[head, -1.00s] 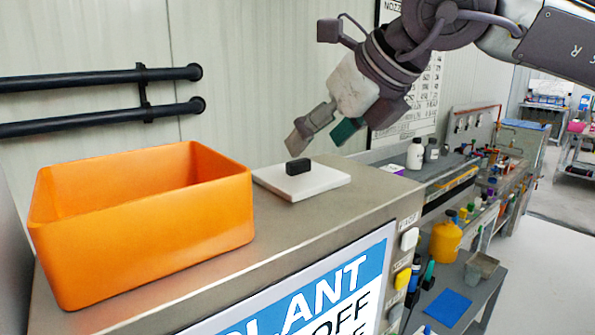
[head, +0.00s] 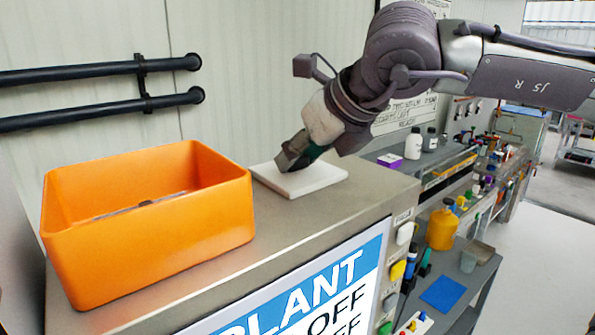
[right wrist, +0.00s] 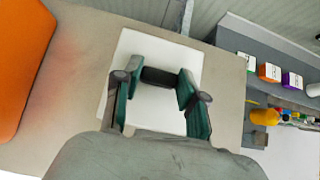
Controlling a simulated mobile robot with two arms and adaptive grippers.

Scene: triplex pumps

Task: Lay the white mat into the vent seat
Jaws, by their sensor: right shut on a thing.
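The white mat (head: 322,178) is a flat square slab lying on the metal top of the cabinet, right of the orange bin. It also shows in the right wrist view (right wrist: 158,112), with a black block-shaped grip (right wrist: 159,77) standing on it. My right gripper (head: 288,161) reaches down onto the mat. Its two green-padded fingers (right wrist: 161,84) are shut on the black grip, one at each end. In the head view the fingers hide the grip. I cannot make out the vent seat in these views. My left gripper is not in view.
The orange bin (head: 150,250) stands close left of the mat, with something dark low inside. The cabinet top (head: 285,225) is bare in front of the mat. A wall with black pipes (head: 100,110) is behind. A cluttered bench (head: 440,160) stands to the right.

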